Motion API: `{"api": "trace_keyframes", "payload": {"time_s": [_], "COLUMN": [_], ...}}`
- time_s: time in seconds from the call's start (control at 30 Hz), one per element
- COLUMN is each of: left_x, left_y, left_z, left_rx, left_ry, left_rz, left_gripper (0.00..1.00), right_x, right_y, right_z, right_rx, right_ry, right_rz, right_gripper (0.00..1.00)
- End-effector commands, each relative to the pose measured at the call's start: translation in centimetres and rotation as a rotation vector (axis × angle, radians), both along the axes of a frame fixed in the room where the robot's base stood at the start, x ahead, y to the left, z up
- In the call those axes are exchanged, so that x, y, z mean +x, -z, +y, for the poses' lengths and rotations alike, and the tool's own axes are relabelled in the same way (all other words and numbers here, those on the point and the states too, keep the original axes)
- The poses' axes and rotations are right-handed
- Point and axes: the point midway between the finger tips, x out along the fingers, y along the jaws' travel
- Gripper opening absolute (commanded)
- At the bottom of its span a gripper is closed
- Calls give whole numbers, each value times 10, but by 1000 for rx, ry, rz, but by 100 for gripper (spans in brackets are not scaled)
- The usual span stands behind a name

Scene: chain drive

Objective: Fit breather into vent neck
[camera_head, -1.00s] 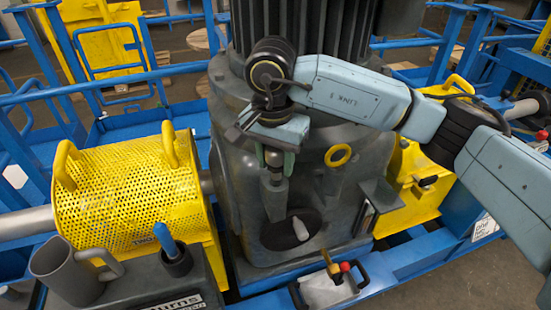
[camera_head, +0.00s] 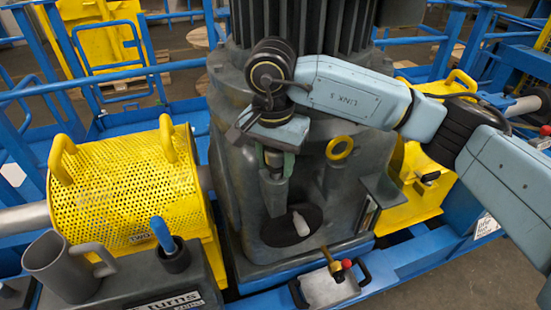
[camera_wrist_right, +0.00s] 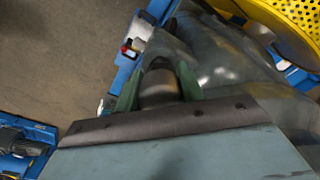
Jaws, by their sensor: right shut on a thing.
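My right gripper (camera_head: 275,160) is over the front of the grey gearbox housing (camera_head: 235,165). Its green fingers are shut on a grey, dark-ended cylindrical part, which I take to be the breather (camera_wrist_right: 158,88); it sits between the fingers in the right wrist view. Directly below the fingers is a grey tapered post on the housing, apparently the vent neck (camera_head: 273,194). The held part's lower end is close to the post's top; I cannot tell whether it is seated inside. My left gripper is not in view.
A yellow lifting ring (camera_head: 340,147) is right of the gripper. A pale small piece (camera_head: 301,224) shows against a dark oval (camera_head: 282,237) below. A yellow perforated guard (camera_head: 125,195), a grey mug (camera_head: 65,265) and a blue-handled tool (camera_head: 162,235) are at left.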

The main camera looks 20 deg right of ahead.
Motion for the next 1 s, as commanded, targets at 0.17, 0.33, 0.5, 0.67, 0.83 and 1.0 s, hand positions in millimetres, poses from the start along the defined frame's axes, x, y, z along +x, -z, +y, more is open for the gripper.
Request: {"api": "trace_keyframes", "payload": {"time_s": [0.17,0.33,0.5,0.67,0.83,1.0], "left_x": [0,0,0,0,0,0], "left_y": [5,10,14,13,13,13], "left_z": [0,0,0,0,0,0], "left_rx": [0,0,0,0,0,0], "left_ry": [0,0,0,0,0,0], "left_rz": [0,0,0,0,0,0], "left_gripper": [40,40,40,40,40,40], "right_x": [0,0,0,0,0,0], "right_y": [5,10,14,13,13,13], "right_z": [0,0,0,0,0,0], "right_rx": [0,0,0,0,0,0], "right_ry": [0,0,0,0,0,0], "right_rz": [0,0,0,0,0,0], "right_gripper": [2,2,2,55,64,64]}}
